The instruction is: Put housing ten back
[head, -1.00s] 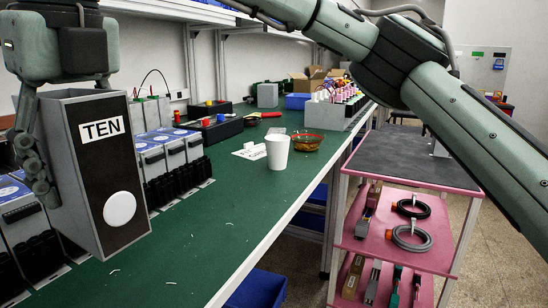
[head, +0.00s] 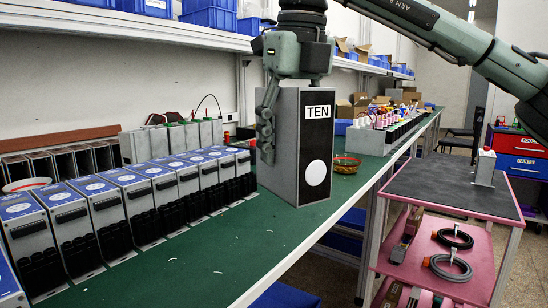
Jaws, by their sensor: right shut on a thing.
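Housing ten (head: 315,150) is a tall grey box with a dark front, a white TEN label and a white round disc. It stands upright at the right end of the row of units, over the green bench. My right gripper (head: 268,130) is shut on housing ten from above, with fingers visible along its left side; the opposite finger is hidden. I cannot tell whether the box's base touches the bench. A row of several grey-and-black units with blue tops (head: 128,180) runs along the bench to its left. My left gripper is not in view.
Dark open-fronted boxes (head: 62,160) and grey boxes (head: 180,138) stand behind the row. A wicker bowl (head: 346,164) sits behind housing ten's right side. The green bench front (head: 215,250) is mostly clear, with small white scraps. A pink trolley (head: 455,238) stands right.

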